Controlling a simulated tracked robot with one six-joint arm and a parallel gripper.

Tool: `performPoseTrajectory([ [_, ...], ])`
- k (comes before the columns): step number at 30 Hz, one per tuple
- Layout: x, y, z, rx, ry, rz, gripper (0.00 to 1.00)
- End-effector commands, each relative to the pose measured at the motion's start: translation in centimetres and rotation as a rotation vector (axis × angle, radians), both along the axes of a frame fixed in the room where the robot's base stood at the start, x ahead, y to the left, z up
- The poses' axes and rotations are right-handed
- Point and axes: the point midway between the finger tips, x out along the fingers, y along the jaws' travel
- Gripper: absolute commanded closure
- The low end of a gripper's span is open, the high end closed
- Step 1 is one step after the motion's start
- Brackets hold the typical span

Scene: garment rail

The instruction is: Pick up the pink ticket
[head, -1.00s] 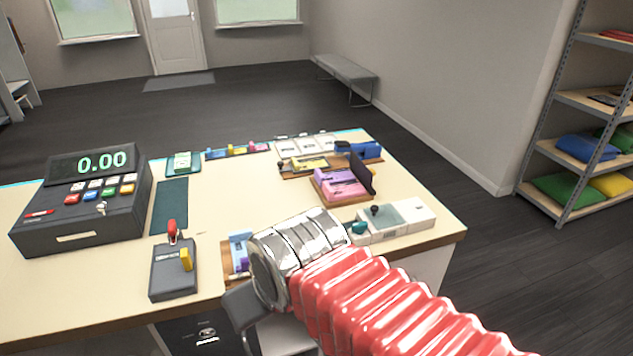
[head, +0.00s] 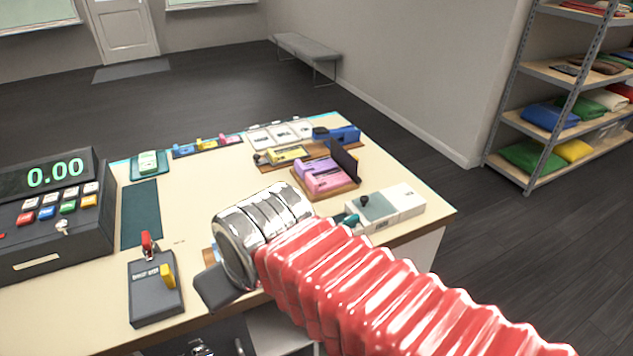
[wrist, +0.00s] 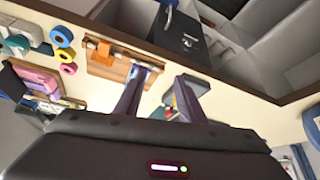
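In the head view a pink-purple stack (head: 325,175) lies in a brown wooden tray with a dark upright plate, right of the counter's middle. I cannot tell whether it is a single ticket or a pad. It also shows at the left of the wrist view (wrist: 38,82). My gripper (wrist: 160,80) is open in the wrist view, its two dark fingers apart with nothing clearly held. It hangs over the counter near a wooden board (wrist: 103,68) with an orange clip and a blue-lavender piece. In the head view my silver wrist hides most of the gripper.
A cash register (head: 45,215) and a dark box with a red lever (head: 155,288) stand on the left. A yellow pad (head: 287,154), a blue item (head: 340,134) and a white device (head: 385,207) surround the pink stack.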

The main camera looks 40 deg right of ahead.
Motion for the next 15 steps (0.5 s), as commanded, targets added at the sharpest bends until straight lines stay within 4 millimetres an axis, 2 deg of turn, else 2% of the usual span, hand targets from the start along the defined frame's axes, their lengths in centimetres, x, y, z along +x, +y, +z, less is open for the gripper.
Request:
performPoseTrajectory([
  [6,1.6,-1.1,1.1,-0.002,0.009,-0.022,0.64],
  [15,7.4,-6.6,3.8,-0.006,0.04,-0.091,0.64],
])
